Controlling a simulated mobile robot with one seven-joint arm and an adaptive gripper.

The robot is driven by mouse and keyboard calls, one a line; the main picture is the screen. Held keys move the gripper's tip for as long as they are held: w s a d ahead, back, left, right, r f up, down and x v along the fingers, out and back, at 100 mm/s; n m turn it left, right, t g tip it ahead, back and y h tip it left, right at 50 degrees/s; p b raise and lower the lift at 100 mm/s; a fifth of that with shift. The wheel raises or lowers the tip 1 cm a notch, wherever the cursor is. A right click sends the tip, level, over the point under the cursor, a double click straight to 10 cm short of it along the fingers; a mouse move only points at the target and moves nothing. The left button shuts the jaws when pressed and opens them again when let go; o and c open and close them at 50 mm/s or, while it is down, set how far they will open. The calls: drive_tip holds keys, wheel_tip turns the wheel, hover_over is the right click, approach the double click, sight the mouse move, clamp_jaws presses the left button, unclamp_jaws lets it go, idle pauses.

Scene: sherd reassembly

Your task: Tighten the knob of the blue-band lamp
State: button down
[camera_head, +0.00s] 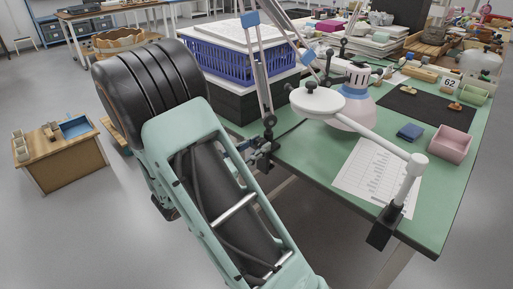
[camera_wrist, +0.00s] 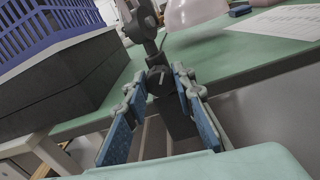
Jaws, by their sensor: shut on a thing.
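The blue-band lamp stands at the near edge of the green bench. Its grey arm (camera_head: 262,80) carries a blue band (camera_head: 250,18), and its pale shade (camera_head: 355,112) has a blue ring. Its dark clamp (camera_wrist: 180,120) grips the bench edge. The knob (camera_wrist: 158,76), dark with a light line across its face, is on the clamp. My gripper (camera_wrist: 160,82) has its blue-padded fingers on either side of the knob, shut on it at the tips. In the head view my arm hides most of the gripper, and the knob cannot be made out.
A blue-purple crate (camera_head: 250,68) on black boxes stands close left of the lamp. A white-armed lamp (camera_head: 370,135) is clamped at the right bench corner. A printed sheet (camera_head: 376,175), a pink bin (camera_head: 450,144) and a dark blue block (camera_head: 410,131) lie on the bench.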

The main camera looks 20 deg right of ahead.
drive_tip(key=shift+m+b, duration=0.45)
drive_tip(key=shift+m, duration=0.95)
drive_tip(key=c, duration=1.6)
unclamp_jaws()
drive_tip(key=v, duration=1.2)
drive_tip(key=shift+f, duration=0.15)
